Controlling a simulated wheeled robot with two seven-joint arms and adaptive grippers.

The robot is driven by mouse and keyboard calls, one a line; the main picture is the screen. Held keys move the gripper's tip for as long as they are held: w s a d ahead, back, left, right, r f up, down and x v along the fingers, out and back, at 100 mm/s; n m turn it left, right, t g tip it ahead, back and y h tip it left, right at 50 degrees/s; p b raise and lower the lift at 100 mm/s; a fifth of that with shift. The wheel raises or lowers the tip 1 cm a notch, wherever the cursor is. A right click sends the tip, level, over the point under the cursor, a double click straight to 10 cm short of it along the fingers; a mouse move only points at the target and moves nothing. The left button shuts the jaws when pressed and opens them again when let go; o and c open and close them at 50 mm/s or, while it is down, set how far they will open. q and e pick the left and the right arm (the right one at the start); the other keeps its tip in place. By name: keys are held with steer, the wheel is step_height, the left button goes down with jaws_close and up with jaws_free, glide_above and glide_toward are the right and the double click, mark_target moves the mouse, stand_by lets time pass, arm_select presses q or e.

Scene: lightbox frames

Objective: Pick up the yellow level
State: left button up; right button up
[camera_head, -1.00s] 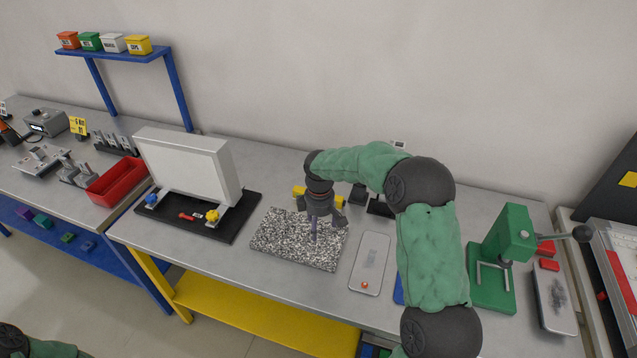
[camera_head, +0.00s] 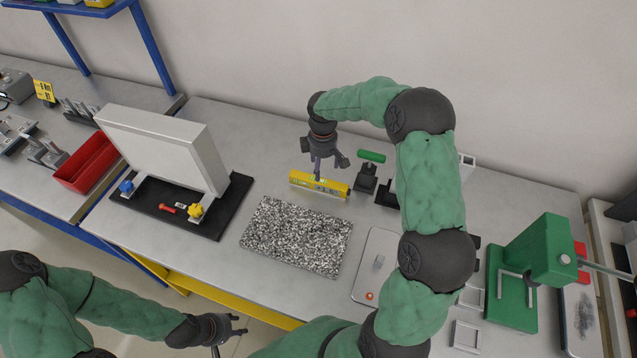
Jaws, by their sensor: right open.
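The yellow level (camera_head: 322,186) lies on the grey workbench, just behind the speckled granite plate. My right gripper (camera_head: 327,172) is right above and behind the level, pointing down, with its fingers apart. One finger overlaps the level's middle in the picture; I cannot tell whether it touches. My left gripper (camera_head: 226,334) is low at the bottom of the view, in front of the bench edge and away from the level; its fingers look spread and nothing shows between them.
The granite plate (camera_head: 297,236) lies in front of the level. A green-handled tool (camera_head: 368,172) stands close to its right end. A white panel on a black base (camera_head: 218,222) stands to the left, and a green press (camera_head: 527,262) to the right.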

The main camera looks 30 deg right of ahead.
mark_target(318, 184)
step_height(318, 184, down, 2)
steer(key=shift+w+f, duration=0.1)
steer(key=shift+f, duration=0.1)
steer(key=shift+w+a+f+b, duration=0.2)
steer(key=shift+f+b, duration=0.15)
steer(key=shift+f, duration=0.95)
steer(key=shift+w+a+f+b, duration=0.15)
steer(key=shift+f+b, duration=0.15)
steer(key=shift+f, duration=0.95)
steer(key=shift+s, duration=0.15)
steer(key=shift+c, duration=0.3)
steer(key=c, duration=1.4)
